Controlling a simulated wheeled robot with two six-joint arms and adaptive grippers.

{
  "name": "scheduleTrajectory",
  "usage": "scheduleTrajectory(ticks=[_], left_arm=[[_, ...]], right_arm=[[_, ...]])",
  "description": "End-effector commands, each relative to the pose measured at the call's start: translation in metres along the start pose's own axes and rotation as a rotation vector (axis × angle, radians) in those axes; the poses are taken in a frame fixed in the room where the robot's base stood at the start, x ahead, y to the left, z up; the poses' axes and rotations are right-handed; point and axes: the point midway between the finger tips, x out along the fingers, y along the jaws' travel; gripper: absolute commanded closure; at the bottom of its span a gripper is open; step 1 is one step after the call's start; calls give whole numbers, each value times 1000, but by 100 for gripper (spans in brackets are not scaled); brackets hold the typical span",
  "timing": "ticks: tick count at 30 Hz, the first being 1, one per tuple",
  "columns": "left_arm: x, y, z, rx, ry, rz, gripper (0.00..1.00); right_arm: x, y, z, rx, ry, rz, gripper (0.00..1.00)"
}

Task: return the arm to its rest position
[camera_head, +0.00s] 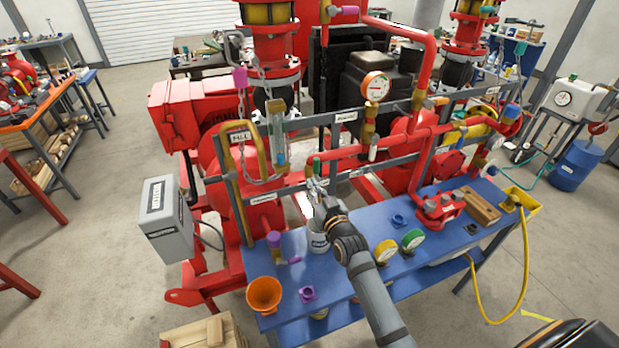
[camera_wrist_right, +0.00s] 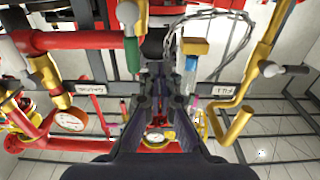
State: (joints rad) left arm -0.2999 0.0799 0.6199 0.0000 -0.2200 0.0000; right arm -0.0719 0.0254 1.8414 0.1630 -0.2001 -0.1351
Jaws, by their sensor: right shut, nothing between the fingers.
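My right gripper (camera_head: 317,190) is in front of the pump skid's grey rail, above the blue bench (camera_head: 343,262). Its arm comes in from the lower right. It also shows in the wrist view (camera_wrist_right: 163,78), where its fingers point at the skid and hold nothing. A white can (camera_head: 318,240) stands on the bench just below and behind the wrist, partly covered. A green-handled valve (camera_head: 317,168) is close to the fingertips; whether they touch is unclear. It shows in the wrist view too (camera_wrist_right: 132,52). My left gripper is not in view.
Red pipes, a pressure gauge (camera_head: 376,87) and a yellow pipe loop (camera_head: 232,165) surround the gripper.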

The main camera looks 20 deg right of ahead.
Motion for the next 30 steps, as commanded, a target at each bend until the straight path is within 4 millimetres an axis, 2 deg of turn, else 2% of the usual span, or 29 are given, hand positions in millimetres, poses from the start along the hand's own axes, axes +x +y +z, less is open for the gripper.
scheduleTrajectory(ticks=[4,17,20,23,27,30], left_arm=[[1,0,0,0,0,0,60],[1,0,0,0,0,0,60],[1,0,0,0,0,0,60],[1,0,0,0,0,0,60],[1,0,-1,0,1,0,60],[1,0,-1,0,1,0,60]], right_arm=[[-11,0,1,0,-1,0,100],[-12,0,1,1,-1,0,100],[-17,-1,8,-3,-40,-5,100],[-42,-3,36,-20,-200,-22,100],[-106,-3,86,-53,-530,-35,100],[-150,0,107,-67,-718,-29,100]])
